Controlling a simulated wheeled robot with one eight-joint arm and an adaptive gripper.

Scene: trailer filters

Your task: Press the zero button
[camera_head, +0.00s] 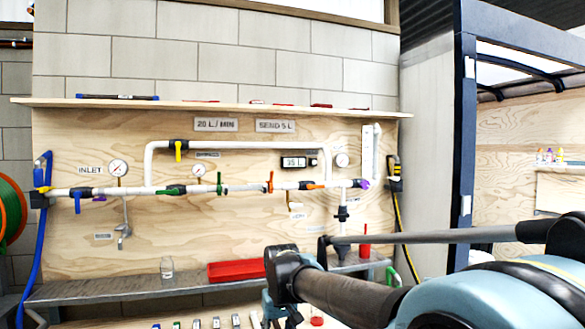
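A small dark meter box (295,162) with a pale display is mounted on the plywood panel, inside the loop of white pipe. Its digits look like 35, but they are too small to read surely. Small marks show at the right end of the box. I cannot tell which of them is the zero button. My arm (345,295) reaches in from the lower right, in front of the bench and well below the meter. I cannot make out gripper fingers in this view.
White pipes (240,146) with coloured valve handles and round gauges (118,167) cross the panel. A shelf (220,105) runs above. A bench below (110,289) carries a clear bottle (167,268) and a red tray (237,270). A dark-framed doorway (465,130) stands at right.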

